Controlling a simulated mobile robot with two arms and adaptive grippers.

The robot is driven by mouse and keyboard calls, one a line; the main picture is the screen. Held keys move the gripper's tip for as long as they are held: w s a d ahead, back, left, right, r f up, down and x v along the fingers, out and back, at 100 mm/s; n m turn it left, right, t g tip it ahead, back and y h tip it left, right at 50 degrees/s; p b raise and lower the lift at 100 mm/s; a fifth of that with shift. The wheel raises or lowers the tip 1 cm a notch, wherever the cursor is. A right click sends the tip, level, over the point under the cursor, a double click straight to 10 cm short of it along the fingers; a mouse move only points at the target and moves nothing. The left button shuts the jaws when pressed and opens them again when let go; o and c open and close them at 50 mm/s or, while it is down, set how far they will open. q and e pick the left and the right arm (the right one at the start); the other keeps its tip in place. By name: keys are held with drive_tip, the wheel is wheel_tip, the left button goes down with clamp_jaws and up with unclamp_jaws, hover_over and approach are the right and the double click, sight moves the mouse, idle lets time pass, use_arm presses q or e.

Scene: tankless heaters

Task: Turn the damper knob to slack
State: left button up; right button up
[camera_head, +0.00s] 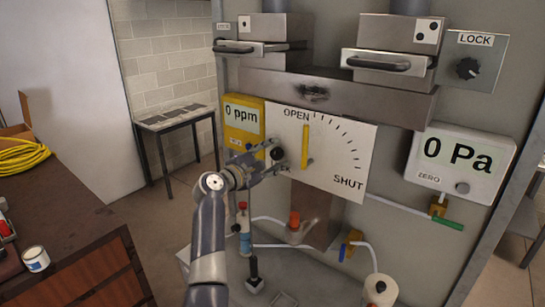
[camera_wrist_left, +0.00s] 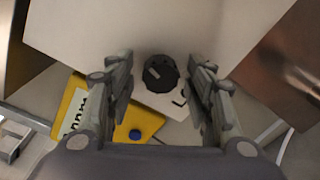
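A round black knob (camera_head: 277,153) sits at the lower left of the white OPEN–SHUT dial panel (camera_head: 345,150). In the left wrist view the knob (camera_wrist_left: 160,73) has a pale pointer mark, tilted toward the upper left, and a white plate with part of a dark letter or mark beside it. My left gripper (camera_head: 268,163) is at this knob. In the wrist view its fingers (camera_wrist_left: 163,78) are spread on either side of the knob, with gaps showing. Another black knob (camera_head: 467,68) is on a plate marked LOCK. No view shows the word slack. My right gripper is not in view.
The yellow dial lever (camera_head: 305,147) stands upright toward OPEN. A yellow 0 ppm meter (camera_head: 243,122) is close left of the knob. A white 0 Pa meter (camera_head: 458,160) is at right. Bottles, tubes and valves stand below. A workbench (camera_head: 75,215) is at left.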

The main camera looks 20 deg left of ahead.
use_arm(q)
drive_tip(key=v, duration=1.2)
drive_tip(key=shift+d, duration=0.1)
idle(0.4)
